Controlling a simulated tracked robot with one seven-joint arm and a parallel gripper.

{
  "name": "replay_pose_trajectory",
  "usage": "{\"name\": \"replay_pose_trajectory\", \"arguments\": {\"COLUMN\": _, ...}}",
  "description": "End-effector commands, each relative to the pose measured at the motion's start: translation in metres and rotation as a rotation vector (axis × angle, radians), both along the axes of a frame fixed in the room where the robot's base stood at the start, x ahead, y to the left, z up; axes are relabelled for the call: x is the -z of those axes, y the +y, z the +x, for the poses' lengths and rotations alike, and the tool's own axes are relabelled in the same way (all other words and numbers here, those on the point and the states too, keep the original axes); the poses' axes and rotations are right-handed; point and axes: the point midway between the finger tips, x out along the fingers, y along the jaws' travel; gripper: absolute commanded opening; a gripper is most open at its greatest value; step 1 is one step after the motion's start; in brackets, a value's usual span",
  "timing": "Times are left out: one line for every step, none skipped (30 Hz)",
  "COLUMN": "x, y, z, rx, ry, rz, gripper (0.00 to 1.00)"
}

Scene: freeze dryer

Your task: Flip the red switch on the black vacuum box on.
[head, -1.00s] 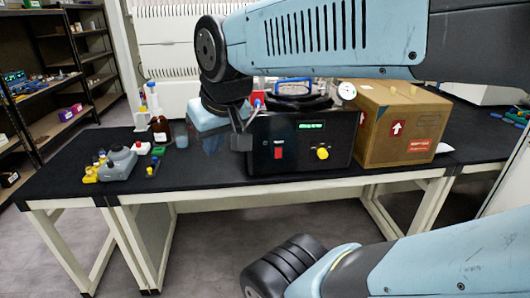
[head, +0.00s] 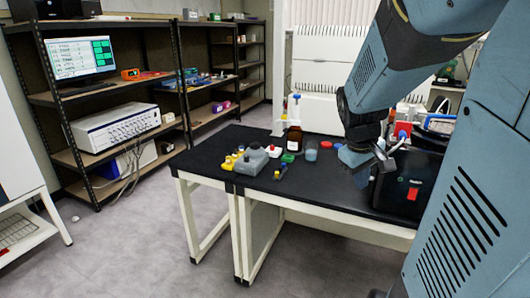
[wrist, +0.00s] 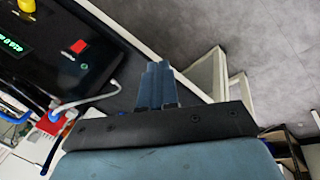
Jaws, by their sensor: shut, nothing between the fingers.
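The black vacuum box (head: 398,188) stands on the black-topped bench, at the right of the head view and partly hidden by my arm. Its red switch (head: 412,194) is on the front face. In the wrist view the box (wrist: 62,72) fills the upper left, with the red switch (wrist: 78,46) beside a lit green display (wrist: 9,42). I cannot tell the switch's position.
A yellow knob (wrist: 27,5) sits farther along the box front. A red connector (wrist: 52,122) with a pale cable is by the box's side. A brown bottle (head: 294,138), a grey device (head: 251,161) and small items stand on the bench. Floor in front is clear.

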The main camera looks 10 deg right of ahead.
Motion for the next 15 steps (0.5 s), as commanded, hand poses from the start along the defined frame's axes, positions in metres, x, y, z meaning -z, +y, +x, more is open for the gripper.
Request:
{"name": "replay_pose_trajectory", "arguments": {"x": 0.009, "y": -0.009, "z": 0.003, "rx": -0.007, "ry": 0.028, "rz": 0.001, "gripper": 0.00}}
{"name": "replay_pose_trajectory", "arguments": {"x": 0.013, "y": -0.013, "z": 0.005, "rx": -0.020, "ry": 0.042, "rz": 0.000, "gripper": 0.00}}
{"name": "replay_pose_trajectory", "arguments": {"x": 0.019, "y": -0.019, "z": 0.008, "rx": -0.034, "ry": 0.059, "rz": 0.001, "gripper": 0.00}}
{"name": "replay_pose_trajectory", "arguments": {"x": 0.024, "y": -0.023, "z": 0.010, "rx": -0.044, "ry": 0.073, "rz": 0.002, "gripper": 0.00}}
{"name": "replay_pose_trajectory", "arguments": {"x": 0.028, "y": -0.027, "z": 0.012, "rx": -0.057, "ry": 0.085, "rz": 0.004, "gripper": 0.00}}
{"name": "replay_pose_trajectory", "arguments": {"x": 0.034, "y": -0.033, "z": 0.014, "rx": -0.070, "ry": 0.102, "rz": 0.008, "gripper": 0.00}}
{"name": "replay_pose_trajectory", "arguments": {"x": 0.039, "y": -0.037, "z": 0.015, "rx": -0.082, "ry": 0.113, "rz": 0.012, "gripper": 0.00}}
{"name": "replay_pose_trajectory", "arguments": {"x": 0.043, "y": -0.042, "z": 0.016, "rx": -0.094, "ry": 0.123, "rz": 0.015, "gripper": 0.00}}
{"name": "replay_pose_trajectory", "arguments": {"x": 0.049, "y": -0.048, "z": 0.018, "rx": -0.109, "ry": 0.137, "rz": 0.022, "gripper": 0.00}}
{"name": "replay_pose_trajectory", "arguments": {"x": 0.053, "y": -0.052, "z": 0.019, "rx": -0.122, "ry": 0.145, "rz": 0.027, "gripper": 0.00}}
{"name": "replay_pose_trajectory", "arguments": {"x": 0.057, "y": -0.056, "z": 0.020, "rx": -0.133, "ry": 0.155, "rz": 0.033, "gripper": 0.00}}
{"name": "replay_pose_trajectory", "arguments": {"x": 0.063, "y": -0.062, "z": 0.022, "rx": -0.150, "ry": 0.165, "rz": 0.042, "gripper": 0.00}}
{"name": "replay_pose_trajectory", "arguments": {"x": 0.067, "y": -0.065, "z": 0.022, "rx": -0.163, "ry": 0.173, "rz": 0.049, "gripper": 0.00}}
{"name": "replay_pose_trajectory", "arguments": {"x": 0.071, "y": -0.070, "z": 0.023, "rx": -0.175, "ry": 0.179, "rz": 0.056, "gripper": 0.00}}
{"name": "replay_pose_trajectory", "arguments": {"x": 0.077, "y": -0.075, "z": 0.024, "rx": -0.192, "ry": 0.185, "rz": 0.067, "gripper": 0.00}}
